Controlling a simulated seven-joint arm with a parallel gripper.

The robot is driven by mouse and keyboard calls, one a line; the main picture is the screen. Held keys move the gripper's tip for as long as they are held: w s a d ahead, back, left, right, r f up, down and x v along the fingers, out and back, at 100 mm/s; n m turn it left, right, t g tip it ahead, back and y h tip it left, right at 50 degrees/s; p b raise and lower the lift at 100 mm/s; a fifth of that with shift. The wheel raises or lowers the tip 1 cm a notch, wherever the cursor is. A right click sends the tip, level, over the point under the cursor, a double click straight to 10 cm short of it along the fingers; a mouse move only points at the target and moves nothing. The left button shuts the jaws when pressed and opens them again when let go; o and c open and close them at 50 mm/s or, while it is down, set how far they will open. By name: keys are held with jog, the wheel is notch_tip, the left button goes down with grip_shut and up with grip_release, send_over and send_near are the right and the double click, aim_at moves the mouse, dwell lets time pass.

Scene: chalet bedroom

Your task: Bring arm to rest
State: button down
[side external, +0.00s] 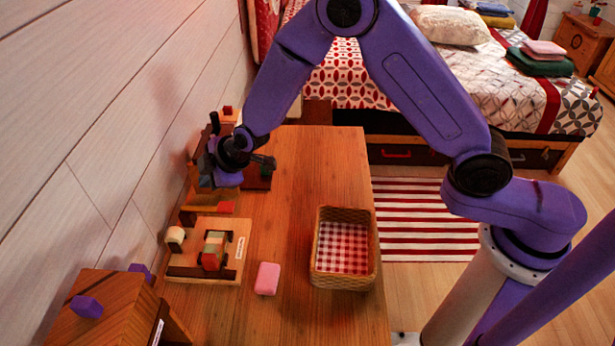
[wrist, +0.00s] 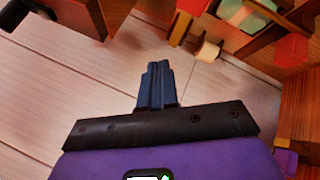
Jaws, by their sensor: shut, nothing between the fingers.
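My gripper (wrist: 158,68) shows in the wrist view with its two dark fingers together and nothing between them. The fingers point toward pale planks, with free space around the tips. In the side external view my arm arches over the wooden table (side external: 325,160). Its wrist end hangs above the table's left side, near the plank wall, beyond the wooden tray with blocks (side external: 245,236). The fingers are hard to make out there among dark parts.
A wicker basket (side external: 317,246) lined with checked cloth and a pink block (side external: 267,278) stand clear on the table. A wooden cabinet (side external: 105,308) with purple knobs is at the front left. The plank wall (side external: 100,130) is close. The table's far right is bare.

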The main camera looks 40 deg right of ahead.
jog(key=s+d+r+g, duration=0.25)
jog(key=s+r, duration=0.25)
jog(key=s, duration=0.4)
jog(key=s+d+r+g, duration=0.2)
jog(key=s+d+r, duration=0.2)
jog(key=s, duration=0.5)
jog(key=s+d+r+m+g+h, duration=0.1)
jog(key=s+d+r+g+h, duration=0.1)
jog(key=s+d, duration=1.7)
notch_tip(320, 180, up, 2)
jog(key=shift+s+r+m+h, duration=0.1)
jog(key=shift+s+m+h, duration=0.3)
jog(key=shift+s+h, duration=0.1)
